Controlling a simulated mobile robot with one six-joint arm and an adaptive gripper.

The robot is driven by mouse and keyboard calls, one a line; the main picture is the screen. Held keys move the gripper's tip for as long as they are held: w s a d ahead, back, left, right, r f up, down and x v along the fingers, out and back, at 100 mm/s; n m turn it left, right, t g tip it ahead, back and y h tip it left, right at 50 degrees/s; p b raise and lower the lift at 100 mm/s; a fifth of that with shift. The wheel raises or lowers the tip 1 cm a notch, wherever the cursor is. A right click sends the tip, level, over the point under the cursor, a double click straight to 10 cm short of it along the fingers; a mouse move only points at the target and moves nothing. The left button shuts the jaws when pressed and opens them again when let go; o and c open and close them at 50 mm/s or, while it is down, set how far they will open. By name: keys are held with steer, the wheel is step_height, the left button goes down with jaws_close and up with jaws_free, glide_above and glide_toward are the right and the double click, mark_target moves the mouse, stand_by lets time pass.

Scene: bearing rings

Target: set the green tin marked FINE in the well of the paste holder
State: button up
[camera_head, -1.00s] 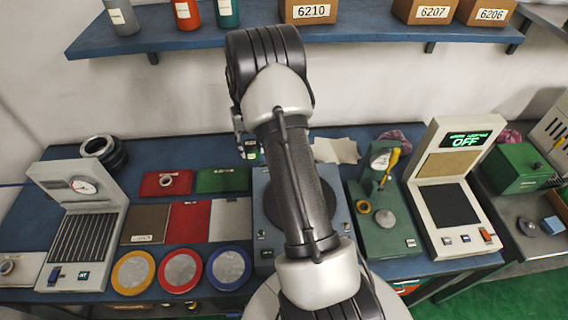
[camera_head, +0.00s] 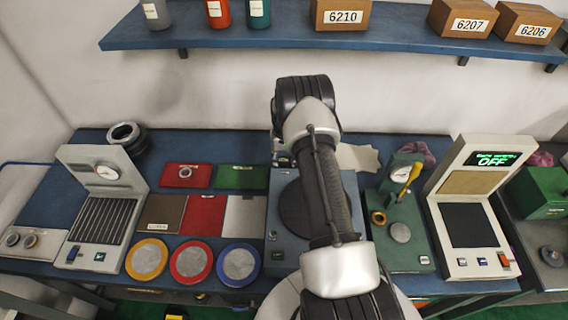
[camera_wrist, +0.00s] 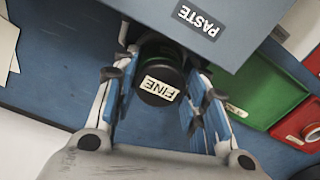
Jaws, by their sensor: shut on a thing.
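The green tin (camera_wrist: 162,77) shows in the wrist view with its dark end and the FINE label facing the camera. My gripper (camera_wrist: 160,100) is shut on it, with a blue-padded finger on each side. A blue-grey body marked PASTE (camera_wrist: 198,20) lies just beyond the tin, at the top of the wrist view. I cannot tell whether the tin touches it, and its well is not visible. In the head view my gripper (camera_head: 284,160) is at the rear left of the blue-grey unit (camera_head: 283,259), partly behind my arm. The tin is not clear there.
Green (camera_head: 240,177) and red (camera_head: 187,175) trays lie left of my gripper. Pale papers (camera_head: 357,158) lie to its right. A green press (camera_head: 405,215) and a display unit reading OFF (camera_head: 470,220) stand farther right. A shelf (camera_head: 330,35) runs above.

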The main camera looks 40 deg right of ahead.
mark_target(284, 160)
steer(key=shift+f, duration=0.4)
steer(key=shift+f, duration=0.2)
steer(key=o, duration=1.2)
steer(key=shift+o, duration=0.2)
steer(key=shift+r, duration=0.1)
step_height(284, 160, up, 12)
steer(key=p, duration=0.1)
steer(key=shift+r+p, duration=0.15)
steer(key=shift+p, duration=0.15)
